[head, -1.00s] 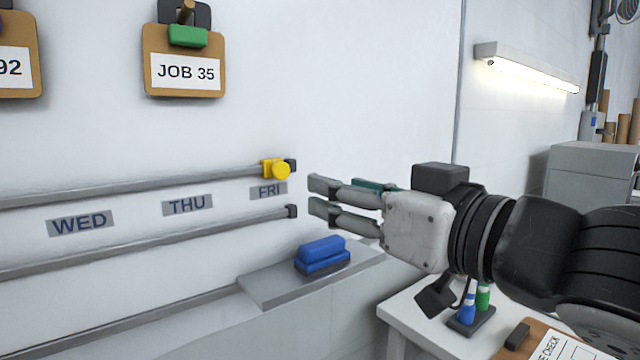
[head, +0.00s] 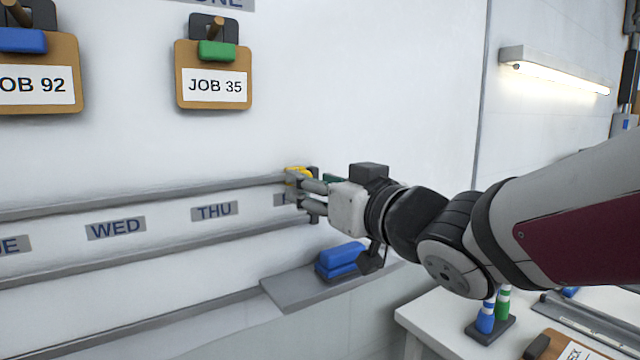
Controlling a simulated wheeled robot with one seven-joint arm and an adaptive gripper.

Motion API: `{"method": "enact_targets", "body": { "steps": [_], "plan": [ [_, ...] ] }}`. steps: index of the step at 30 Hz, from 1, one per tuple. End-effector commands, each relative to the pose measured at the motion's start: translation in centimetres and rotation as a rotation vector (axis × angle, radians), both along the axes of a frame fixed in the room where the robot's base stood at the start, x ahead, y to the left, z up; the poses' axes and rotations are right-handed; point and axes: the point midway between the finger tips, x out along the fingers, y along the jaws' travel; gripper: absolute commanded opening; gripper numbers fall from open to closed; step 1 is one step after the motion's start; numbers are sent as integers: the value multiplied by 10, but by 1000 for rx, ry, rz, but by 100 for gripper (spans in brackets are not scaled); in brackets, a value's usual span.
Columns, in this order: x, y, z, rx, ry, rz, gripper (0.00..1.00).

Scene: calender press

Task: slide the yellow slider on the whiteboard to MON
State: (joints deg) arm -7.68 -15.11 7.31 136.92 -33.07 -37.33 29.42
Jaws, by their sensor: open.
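The yellow slider (head: 297,170) sits at the right end of the upper grey rail (head: 150,197) on the whiteboard (head: 380,90), above the FRI label (head: 279,199). My gripper (head: 296,190) is open at the slider, its fingers covering the slider's lower part and most of FRI. I cannot tell whether the fingers touch the slider or stand around it. Left along the rail are the THU label (head: 214,211), the WED label (head: 116,228) and a cut-off label ending in UE (head: 12,245). MON is not in view.
A lower rail (head: 130,252) runs below the labels. A blue eraser (head: 340,260) lies on the grey ledge (head: 290,293) under my gripper. Clipboards JOB 35 (head: 213,88) and JOB 92 (head: 38,85) hang above the rails. The upper rail left of the slider looks clear.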

Motion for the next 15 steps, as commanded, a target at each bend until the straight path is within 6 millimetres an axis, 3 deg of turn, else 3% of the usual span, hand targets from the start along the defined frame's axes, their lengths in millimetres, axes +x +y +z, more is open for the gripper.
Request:
{"method": "enact_targets", "body": {
  "steps": [6,15],
  "plan": [
    [17,11,0,-1,1,-1,44],
    [19,13,1,1,-1,-1,44]
  ]
}}
